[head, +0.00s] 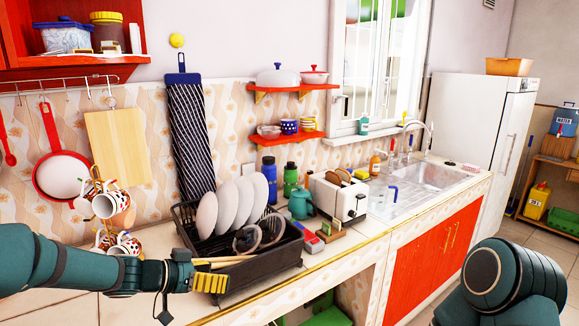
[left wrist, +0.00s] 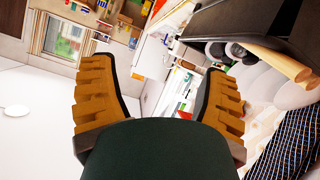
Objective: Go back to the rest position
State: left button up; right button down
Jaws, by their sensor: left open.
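My left arm comes in from the left, and its gripper (head: 210,282) is at the front left of the black dish rack (head: 272,270), with its yellow fingers over the counter edge. In the left wrist view the two fingers (left wrist: 160,66) stand wide apart with nothing between them. A red-rimmed pan (head: 62,174) hangs from the wall rail (head: 60,82) at the left, apart from my gripper. The dark rack shows beside the right finger in the left wrist view (left wrist: 255,28). My right arm shows at the lower right, but its gripper is out of view.
A mug tree with several mugs (head: 105,206) stands behind my left arm. A cutting board (head: 118,148) hangs beside the pan. Plates (head: 228,208) stand in the rack, and wooden utensil handles (head: 222,260) stick out near my gripper. A toaster (head: 338,198) stands farther right.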

pick_arm(q)
jog(key=s+d+f+n+y, duration=0.2)
jog(key=s+d+f+n, duration=0.15)
jog(key=f, duration=0.65)
jog(key=s+d+f+n+y, duration=0.2)
jog(key=f+n, duration=0.2)
jog(key=f, duration=0.5)
jog(key=s+d+f+n+g+y, duration=0.1)
jog(key=s+f+g, duration=0.2)
jog(key=s+f, duration=0.2)
jog(key=s+f+n+g+y, duration=0.1)
jog(key=s+f, duration=0.5)
jog(key=s, duration=0.6)
jog(key=shift+s+d+f+g+y, duration=0.2)
jog(key=shift+d+g+y, duration=0.2)
jog(key=shift+g, duration=0.5)
jog(key=c, duration=0.5)
jog(key=shift+w+d, duration=0.1)
